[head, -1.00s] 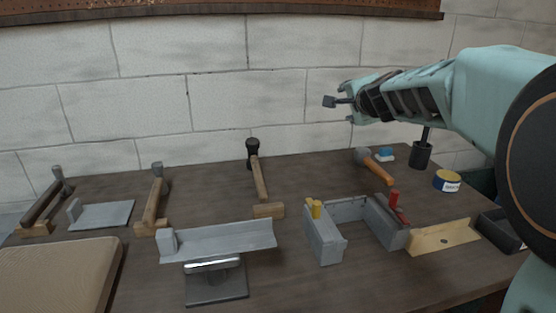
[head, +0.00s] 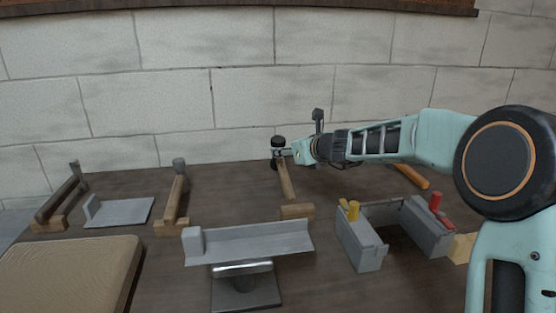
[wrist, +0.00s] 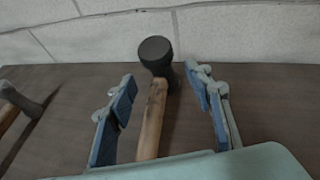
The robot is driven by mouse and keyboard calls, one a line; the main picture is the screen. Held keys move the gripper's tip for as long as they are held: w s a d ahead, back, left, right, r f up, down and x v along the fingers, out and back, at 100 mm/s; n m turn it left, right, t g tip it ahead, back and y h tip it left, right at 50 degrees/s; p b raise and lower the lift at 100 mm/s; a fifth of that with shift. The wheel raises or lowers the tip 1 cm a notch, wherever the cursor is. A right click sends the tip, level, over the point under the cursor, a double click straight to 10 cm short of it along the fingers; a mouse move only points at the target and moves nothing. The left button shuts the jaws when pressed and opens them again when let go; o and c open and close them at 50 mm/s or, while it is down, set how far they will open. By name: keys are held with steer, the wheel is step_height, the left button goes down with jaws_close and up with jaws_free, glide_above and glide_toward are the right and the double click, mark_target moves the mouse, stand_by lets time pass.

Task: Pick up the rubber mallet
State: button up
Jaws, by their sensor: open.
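The rubber mallet has a black head (head: 278,141) and a pale wooden handle (head: 287,182). It stands near the back middle of the bench, its handle end by a small wooden block (head: 297,211). My gripper (head: 279,153) is at the mallet's head end in the head view and partly covers it. In the wrist view my open gripper (wrist: 162,80) has one blue-padded finger on each side of the mallet (wrist: 151,122). The handle lies between the fingers with gaps on both sides, and the black head is beyond the fingertips. I cannot tell the height gap.
Two other hammers (head: 62,198) (head: 176,193) rest on wooden blocks to the left. A metal angle piece on a stand (head: 250,241) is in front, and a grey clamp frame (head: 360,241) is at right. The block wall (head: 240,100) is close behind.

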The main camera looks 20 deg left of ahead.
steer(key=shift+p+x, duration=0.85)
steer(key=shift+x, duration=2.4)
steer(key=shift+r, duration=0.1)
steer(key=shift+c, duration=0.2)
jaws_close()
steer(key=shift+r, duration=0.1)
